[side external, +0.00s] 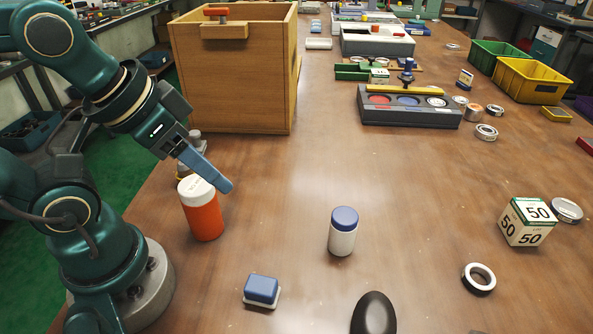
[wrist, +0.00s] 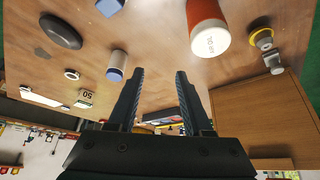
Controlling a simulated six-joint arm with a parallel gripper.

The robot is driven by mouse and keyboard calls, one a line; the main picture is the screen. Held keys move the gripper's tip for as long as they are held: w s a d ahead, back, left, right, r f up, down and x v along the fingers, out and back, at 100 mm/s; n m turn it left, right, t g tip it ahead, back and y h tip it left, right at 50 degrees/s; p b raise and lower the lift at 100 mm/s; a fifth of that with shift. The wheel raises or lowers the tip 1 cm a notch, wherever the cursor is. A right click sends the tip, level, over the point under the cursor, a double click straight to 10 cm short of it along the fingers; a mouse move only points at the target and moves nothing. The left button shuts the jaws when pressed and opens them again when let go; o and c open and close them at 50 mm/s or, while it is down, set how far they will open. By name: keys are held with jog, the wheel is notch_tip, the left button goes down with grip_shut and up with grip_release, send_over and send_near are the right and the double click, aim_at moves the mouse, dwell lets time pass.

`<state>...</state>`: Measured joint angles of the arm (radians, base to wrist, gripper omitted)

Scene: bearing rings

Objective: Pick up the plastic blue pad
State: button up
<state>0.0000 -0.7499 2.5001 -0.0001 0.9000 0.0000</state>
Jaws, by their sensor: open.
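The blue pad (side external: 262,290) is a small rounded block with a blue top on a white base. It lies on the table at the front, left of centre in the side view. In the wrist view it shows at the top edge (wrist: 108,6), partly cut off. My gripper (side external: 226,187) is open and empty, up and to the left of the pad, in the air by an orange jar. In the wrist view its two fingers (wrist: 160,74) are spread with nothing between them, and the pad lies beyond them, to the upper left.
The orange jar (side external: 204,217) with a white lid stands just under my gripper. A white bottle with a blue lid (side external: 342,233) and a black oval object (side external: 374,314) are right of the pad. A wooden box (side external: 235,90) stands behind. Table around the pad is clear.

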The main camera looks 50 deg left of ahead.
jog(key=o, duration=0.5)
jog(key=m+g, duration=0.5)
jog(key=m, duration=0.6)
send_over(260, 284)
jog(key=f, duration=1)
jog(key=shift+w+a, duration=0.1)
jog(key=shift+w, duration=0.2)
jog(key=shift+s+f+g, duration=0.3)
jog(key=shift+f, duration=2.4)
